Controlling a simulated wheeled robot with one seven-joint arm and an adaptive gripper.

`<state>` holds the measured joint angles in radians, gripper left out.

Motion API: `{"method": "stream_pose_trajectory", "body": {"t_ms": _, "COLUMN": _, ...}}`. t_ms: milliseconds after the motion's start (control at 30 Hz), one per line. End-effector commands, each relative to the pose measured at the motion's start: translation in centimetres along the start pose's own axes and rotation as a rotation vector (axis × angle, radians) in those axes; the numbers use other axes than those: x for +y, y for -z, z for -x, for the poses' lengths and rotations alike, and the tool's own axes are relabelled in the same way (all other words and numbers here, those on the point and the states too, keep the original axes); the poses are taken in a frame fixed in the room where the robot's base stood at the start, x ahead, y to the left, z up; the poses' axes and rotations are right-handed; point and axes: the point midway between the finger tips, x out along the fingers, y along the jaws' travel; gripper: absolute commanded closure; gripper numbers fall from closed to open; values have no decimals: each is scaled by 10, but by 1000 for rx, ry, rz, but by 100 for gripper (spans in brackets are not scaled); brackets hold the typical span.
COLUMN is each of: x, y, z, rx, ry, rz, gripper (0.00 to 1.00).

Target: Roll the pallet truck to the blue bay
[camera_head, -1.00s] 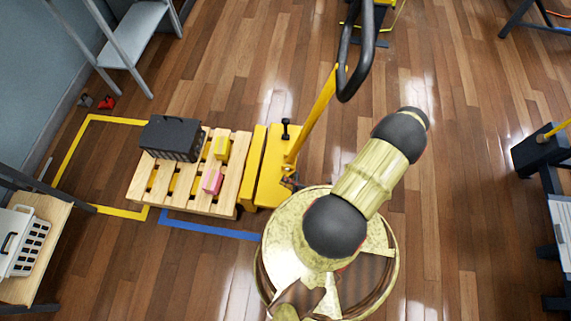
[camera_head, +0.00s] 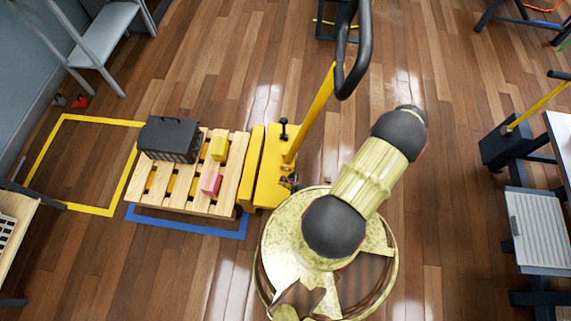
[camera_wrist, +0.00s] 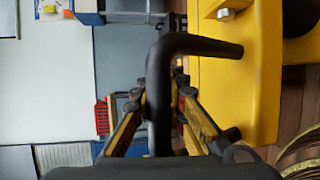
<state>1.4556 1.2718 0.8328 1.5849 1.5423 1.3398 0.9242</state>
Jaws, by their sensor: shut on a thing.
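The yellow truck body lies right of the blue line. A black loop handle (camera_head: 351,60) tops the yellow tiller. In the wrist view, my gripper (camera_wrist: 158,88) is shut on a bent black bar (camera_wrist: 159,115) in front of yellow bodywork. My gripper does not show in the head view.
A yellow floor outline (camera_head: 88,210) lies left of the pallet and is empty. Grey shelving (camera_head: 105,48) stands at upper left, and a wooden-topped table (camera_head: 18,215) at left. Another yellow-handled cart (camera_head: 508,145) and a bench stand at right.

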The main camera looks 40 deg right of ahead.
Motion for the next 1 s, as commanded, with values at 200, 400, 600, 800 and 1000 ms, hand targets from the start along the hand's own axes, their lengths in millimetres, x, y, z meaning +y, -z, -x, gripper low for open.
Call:
{"method": "stream_pose_trajectory", "body": {"t_ms": 200, "x": 1, "y": -5, "z": 1, "rx": -6, "ry": -2, "rz": 7, "gripper": 100}}
{"method": "stream_pose_trajectory", "body": {"t_ms": 400, "x": 0, "y": -6, "z": 1, "rx": -7, "ry": -1, "rz": 8, "gripper": 100}}
{"method": "stream_pose_trajectory", "body": {"t_ms": 600, "x": 0, "y": -4, "z": 1, "rx": -5, "ry": 0, "rz": 6, "gripper": 80}}
{"method": "stream_pose_trajectory", "body": {"t_ms": 800, "x": 0, "y": -2, "z": 0, "rx": -3, "ry": -1, "rz": 3, "gripper": 68}}
{"method": "stream_pose_trajectory", "body": {"t_ms": 1000, "x": 0, "y": -1, "z": 0, "rx": -2, "ry": -1, "rz": 2, "gripper": 66}}
